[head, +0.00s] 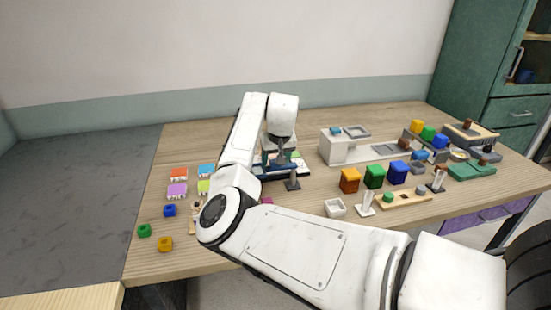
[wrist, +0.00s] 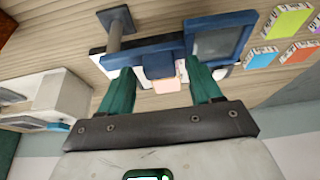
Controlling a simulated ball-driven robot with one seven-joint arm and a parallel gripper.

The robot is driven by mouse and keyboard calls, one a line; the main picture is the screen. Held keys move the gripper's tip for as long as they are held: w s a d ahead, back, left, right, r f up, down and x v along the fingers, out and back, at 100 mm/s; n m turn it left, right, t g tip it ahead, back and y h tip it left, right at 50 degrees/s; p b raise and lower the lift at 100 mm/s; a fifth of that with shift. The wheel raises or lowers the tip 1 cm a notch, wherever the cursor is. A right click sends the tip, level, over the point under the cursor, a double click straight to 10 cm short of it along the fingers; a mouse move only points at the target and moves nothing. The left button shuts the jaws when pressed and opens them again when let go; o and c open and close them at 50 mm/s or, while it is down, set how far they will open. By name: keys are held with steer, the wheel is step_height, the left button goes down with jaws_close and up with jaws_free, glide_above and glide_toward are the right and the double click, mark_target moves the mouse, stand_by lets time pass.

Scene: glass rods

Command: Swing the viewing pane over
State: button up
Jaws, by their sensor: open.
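The viewing pane (wrist: 216,43) is a greyish panel in a dark blue frame in the wrist view, joined to a blue bar (wrist: 145,52) with a small blue block on it. A grey post (wrist: 114,38) with a dark end stands at the bar's other side. In the head view the blue and dark device (head: 258,170) is largely hidden by my arm. My gripper (wrist: 162,78) is open, its two teal fingers spread on either side of the blue block; I cannot tell whether they touch it. A pinkish piece shows between the fingers.
Colored tiles (head: 178,190) and small rings (head: 169,211) lie left of my arm. Colored blocks (head: 374,176), a white tray (head: 335,208) and a grey-white station (head: 337,147) stand to the right.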

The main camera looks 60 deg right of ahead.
steer(key=shift+f, duration=0.25)
steer(key=shift+c, duration=0.5)
jaws_close()
